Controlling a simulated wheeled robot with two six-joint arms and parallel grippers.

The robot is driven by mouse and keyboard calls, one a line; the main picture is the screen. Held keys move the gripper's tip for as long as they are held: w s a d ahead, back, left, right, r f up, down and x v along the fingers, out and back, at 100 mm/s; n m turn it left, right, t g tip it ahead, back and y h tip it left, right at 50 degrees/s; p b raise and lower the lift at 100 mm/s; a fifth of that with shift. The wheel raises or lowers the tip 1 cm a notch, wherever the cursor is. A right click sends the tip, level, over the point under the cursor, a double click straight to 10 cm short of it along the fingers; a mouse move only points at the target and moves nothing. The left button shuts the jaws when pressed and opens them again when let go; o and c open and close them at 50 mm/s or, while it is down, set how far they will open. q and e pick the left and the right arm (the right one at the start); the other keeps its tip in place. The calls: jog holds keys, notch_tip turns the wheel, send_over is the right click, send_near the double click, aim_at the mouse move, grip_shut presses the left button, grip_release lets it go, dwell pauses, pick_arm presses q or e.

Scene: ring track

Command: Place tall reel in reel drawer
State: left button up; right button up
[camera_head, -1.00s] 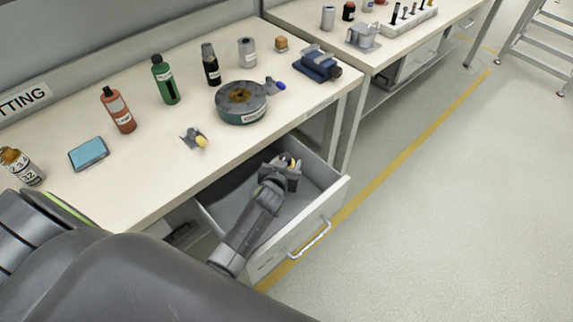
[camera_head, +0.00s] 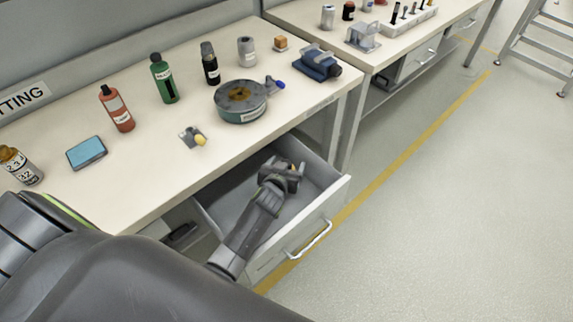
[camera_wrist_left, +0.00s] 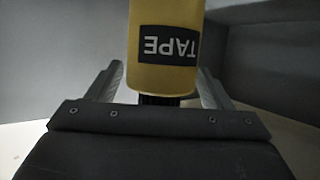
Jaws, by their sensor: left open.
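The reel drawer (camera_head: 320,215) is pulled out beneath the near workbench. My left gripper (camera_head: 291,172) reaches down into it. In the left wrist view, a yellow reel (camera_wrist_left: 165,20) with a black TAPE label, upside down in the picture, stands between my two spread fingers. The fingers are open, with a finger on each side of the reel. The drawer's grey walls show behind it. In the head view the gripper hides nearly all of the reel. Whether its base rests on the drawer floor cannot be seen. My right gripper is not in view.
On the near bench (camera_head: 150,190) stand bottles, a round grey-green reel (camera_head: 241,103), a blue vise (camera_head: 317,63), a blue box (camera_head: 87,152) and a small yellow-tipped part (camera_head: 194,136). The floor right of the drawer is clear.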

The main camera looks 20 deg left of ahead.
pick_arm(q)
jog(key=shift+r+p, duration=0.55)
jog(key=shift+p, duration=0.2)
jog(key=p+v, duration=0.1)
jog(key=v, duration=0.6)
jog(key=shift+s, duration=0.25)
jog(key=shift+r, duration=0.2)
